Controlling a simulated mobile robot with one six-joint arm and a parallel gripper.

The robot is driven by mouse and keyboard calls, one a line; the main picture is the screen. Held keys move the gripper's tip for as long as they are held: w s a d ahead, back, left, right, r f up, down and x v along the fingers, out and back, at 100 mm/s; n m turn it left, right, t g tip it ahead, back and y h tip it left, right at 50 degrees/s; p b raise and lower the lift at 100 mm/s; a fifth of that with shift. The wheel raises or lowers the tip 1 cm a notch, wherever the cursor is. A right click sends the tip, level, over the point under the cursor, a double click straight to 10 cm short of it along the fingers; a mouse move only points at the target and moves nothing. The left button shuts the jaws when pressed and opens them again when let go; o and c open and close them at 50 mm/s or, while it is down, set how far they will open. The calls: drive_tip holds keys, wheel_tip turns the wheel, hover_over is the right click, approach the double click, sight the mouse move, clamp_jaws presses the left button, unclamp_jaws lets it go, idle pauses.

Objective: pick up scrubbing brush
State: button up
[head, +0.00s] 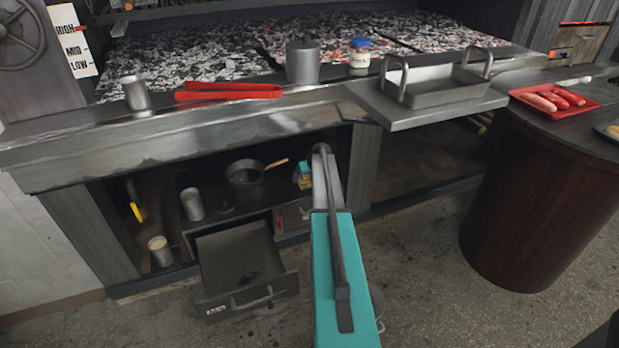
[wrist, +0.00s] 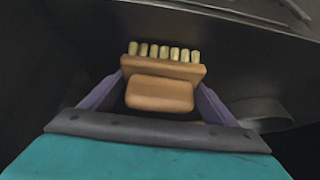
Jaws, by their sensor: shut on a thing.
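The scrubbing brush (wrist: 160,92) has an orange-brown wooden body and a row of pale bristle tufts on its far side in the wrist view. My gripper (wrist: 152,98) is shut on it, with one purple finger on each side of the wood. In the head view, my gripper (head: 303,177) is inside the dark shelf space under the grill counter. A small part of the brush (head: 305,181) shows there, mostly hidden by my arm. The wrist view is too dark to tell whether the brush touches the shelf.
An open drawer (head: 225,298) sticks out below left of my gripper. A pan (head: 245,174) and a metal cup (head: 192,204) stand on the shelf to the left. The counter edge (head: 230,123) runs above.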

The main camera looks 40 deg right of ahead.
drive_tip(key=shift+r, duration=0.55)
wheel_tip(320, 180, up, 2)
drive_tip(key=shift+r+p, duration=0.25)
drive_tip(key=shift+p, duration=0.25)
drive_tip(key=s+a+p, duration=0.2)
drive_tip(key=s+a, duration=0.7)
drive_tip(key=a, duration=0.3)
drive_tip(key=shift+s+a+r, duration=0.35)
drive_tip(key=shift+r, duration=0.1)
